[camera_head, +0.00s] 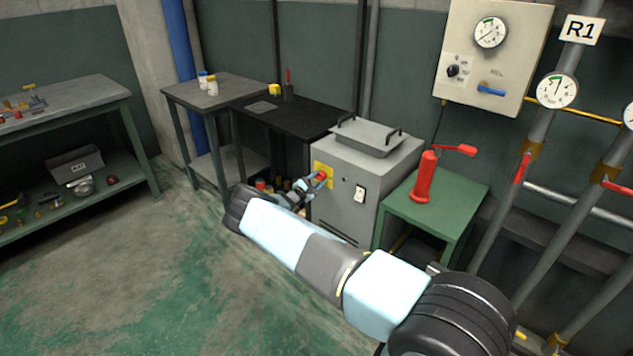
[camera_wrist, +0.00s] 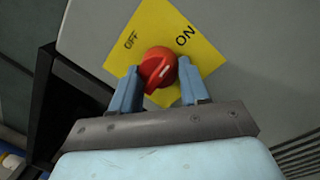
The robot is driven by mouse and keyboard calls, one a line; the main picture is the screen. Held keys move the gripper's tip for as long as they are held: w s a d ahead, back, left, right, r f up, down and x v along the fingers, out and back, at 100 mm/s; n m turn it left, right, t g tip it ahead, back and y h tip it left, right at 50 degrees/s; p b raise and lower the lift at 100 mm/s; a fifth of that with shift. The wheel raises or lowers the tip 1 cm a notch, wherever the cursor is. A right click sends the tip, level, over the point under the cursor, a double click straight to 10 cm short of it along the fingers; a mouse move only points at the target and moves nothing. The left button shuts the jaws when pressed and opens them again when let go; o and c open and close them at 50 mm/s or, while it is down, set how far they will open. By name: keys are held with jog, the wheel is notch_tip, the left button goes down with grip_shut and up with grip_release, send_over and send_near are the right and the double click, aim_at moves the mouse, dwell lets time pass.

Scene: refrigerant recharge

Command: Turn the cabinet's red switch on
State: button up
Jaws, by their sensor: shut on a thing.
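The grey cabinet (camera_head: 345,205) stands in the middle of the head view, with a lidded top. Its red switch (camera_wrist: 157,68) is a round knob on a yellow plate (camera_wrist: 190,30) marked OFF and ON. In the wrist view the plate looks tilted. The knob's pale mark points to the upper right, roughly between the two words and nearer ON; its exact setting is hard to tell. My gripper (camera_wrist: 158,88) has its blue fingers on both sides of the knob and is shut on it. In the head view my gripper (camera_head: 311,186) reaches the cabinet's front.
A white rocker switch (camera_head: 360,193) is on the cabinet's front, right of the red switch. A green table (camera_head: 455,205) with a red pump-like tool (camera_head: 424,180) stands to the right. A dark table (camera_head: 310,120) is behind left. The floor at left is clear.

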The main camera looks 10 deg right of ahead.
jog(key=shift+s+d+f+m, duration=0.2)
jog(key=shift+d+m, duration=0.1)
jog(key=shift+m, duration=0.5)
jog(key=o, duration=1.1)
jog(key=shift+w+a+r, duration=0.1)
jog(key=shift+c, duration=0.2)
jog(key=shift+a, duration=0.15)
jog(key=v, duration=1.3)
jog(key=shift+a, duration=0.3)
